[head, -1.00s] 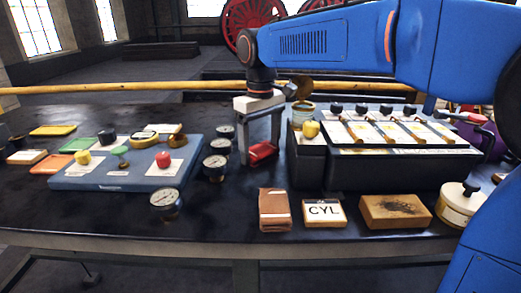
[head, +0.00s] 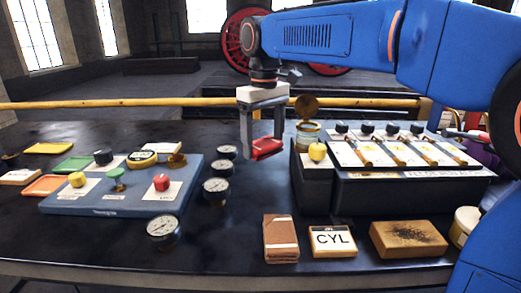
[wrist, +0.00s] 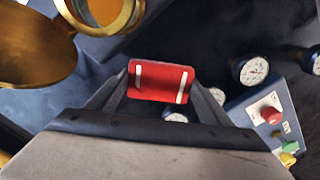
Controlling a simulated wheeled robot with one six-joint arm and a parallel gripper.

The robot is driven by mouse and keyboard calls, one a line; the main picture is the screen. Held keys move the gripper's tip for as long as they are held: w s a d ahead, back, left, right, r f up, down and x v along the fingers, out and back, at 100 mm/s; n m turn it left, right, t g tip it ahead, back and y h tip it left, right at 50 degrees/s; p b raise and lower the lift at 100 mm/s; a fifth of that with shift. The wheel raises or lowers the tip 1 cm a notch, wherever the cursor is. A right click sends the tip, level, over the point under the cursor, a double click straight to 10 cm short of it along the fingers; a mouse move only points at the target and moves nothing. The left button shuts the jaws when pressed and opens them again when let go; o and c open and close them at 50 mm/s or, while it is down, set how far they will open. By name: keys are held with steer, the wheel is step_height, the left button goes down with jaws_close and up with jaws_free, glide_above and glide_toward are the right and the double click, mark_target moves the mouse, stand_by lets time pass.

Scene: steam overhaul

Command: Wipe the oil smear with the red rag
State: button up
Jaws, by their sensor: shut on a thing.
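The red rag (head: 266,148) is a small folded red pad with white stripes, plain in the wrist view (wrist: 160,82). My gripper (head: 264,143) is shut on it, one finger on each side, and holds it above the dark bench, left of the black valve box. I cannot make out an oil smear for certain. A tan block (head: 408,239) at the front right has a dark speckled patch on top.
Pressure gauges (head: 216,191) stand left of the gripper, beside a blue board (head: 120,200) with coloured knobs. The black valve box (head: 400,192) and an open-lidded jar (head: 308,131) are to the right. A brown folded cloth (head: 281,238) and CYL block (head: 332,241) lie in front.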

steer(key=shift+r, duration=1.1)
steer(key=shift+s+a, duration=0.1)
steer(key=shift+a, duration=0.05)
